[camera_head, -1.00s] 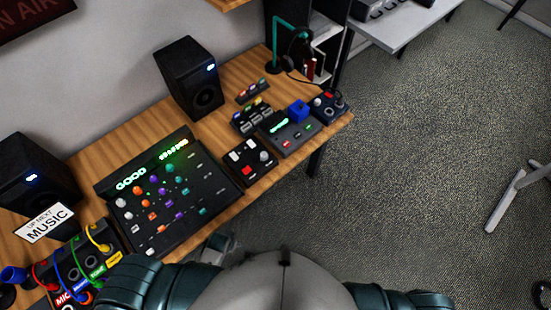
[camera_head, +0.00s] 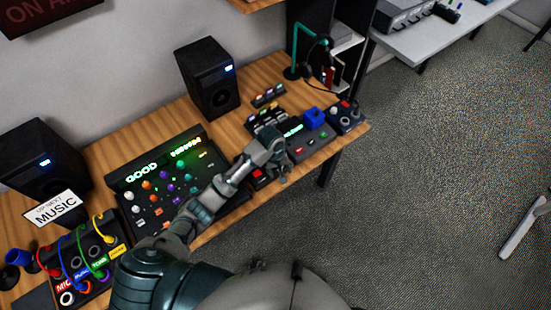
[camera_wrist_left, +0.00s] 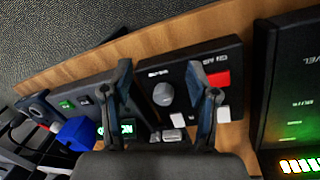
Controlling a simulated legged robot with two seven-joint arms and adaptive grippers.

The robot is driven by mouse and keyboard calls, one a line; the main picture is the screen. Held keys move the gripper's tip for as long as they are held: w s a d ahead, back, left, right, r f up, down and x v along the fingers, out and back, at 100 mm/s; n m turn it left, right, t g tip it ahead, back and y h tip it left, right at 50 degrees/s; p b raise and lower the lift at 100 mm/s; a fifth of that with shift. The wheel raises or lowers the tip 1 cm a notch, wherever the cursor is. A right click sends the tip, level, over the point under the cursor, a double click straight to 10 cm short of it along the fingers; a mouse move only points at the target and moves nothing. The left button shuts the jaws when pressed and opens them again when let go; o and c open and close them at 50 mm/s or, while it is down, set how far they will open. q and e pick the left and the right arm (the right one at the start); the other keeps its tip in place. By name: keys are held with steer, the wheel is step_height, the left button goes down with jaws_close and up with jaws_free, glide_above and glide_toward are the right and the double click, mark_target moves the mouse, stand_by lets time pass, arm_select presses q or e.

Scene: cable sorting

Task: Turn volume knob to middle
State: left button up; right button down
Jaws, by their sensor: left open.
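A grey round knob (camera_wrist_left: 163,94) sits on a black control box (camera_wrist_left: 222,56) in the left wrist view. The box also has a red button (camera_wrist_left: 217,79) and white buttons; its lettering is too blurred to read. My left gripper (camera_wrist_left: 159,70) is open, with one finger on each side of the knob in that view. I cannot tell whether they touch it or how the knob is turned. In the head view my left gripper (camera_head: 270,170) is over this box and hides most of it. My right gripper is not in view.
A lit mixer panel (camera_head: 150,165) lies left of the box. A device with a blue block (camera_head: 314,118) stands to the right. Two speakers (camera_head: 208,77) stand at the wall. Patch cables (camera_head: 78,262) lie at lower left. The desk's front edge is close.

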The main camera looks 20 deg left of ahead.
arm_select(q)
steer(key=w+a+r+n+y, duration=0.1)
steer(key=w+r+n, duration=0.15)
steer(key=r, duration=0.35)
steer(key=w+a+r+n, duration=0.2)
steer(key=w+r, duration=0.2)
steer(key=r, duration=0.2)
steer(key=shift+g, duration=0.3)
steer(key=f, duration=0.5)
steer(key=f+b, duration=0.1)
steer(key=f, duration=0.4)
steer(key=f+b, duration=0.1)
steer(key=f, duration=0.5)
steer(key=shift+w+a, duration=0.2)
steer(key=shift+w, duration=0.1)
steer(key=shift+a+f, duration=0.3)
steer(key=shift+f, duration=0.35)
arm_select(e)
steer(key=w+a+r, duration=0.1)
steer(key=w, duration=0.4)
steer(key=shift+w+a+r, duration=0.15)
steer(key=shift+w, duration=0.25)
arm_select(q)
steer(key=shift+d, duration=0.25)
jaws_close()
steer(key=shift+r, duration=0.1)
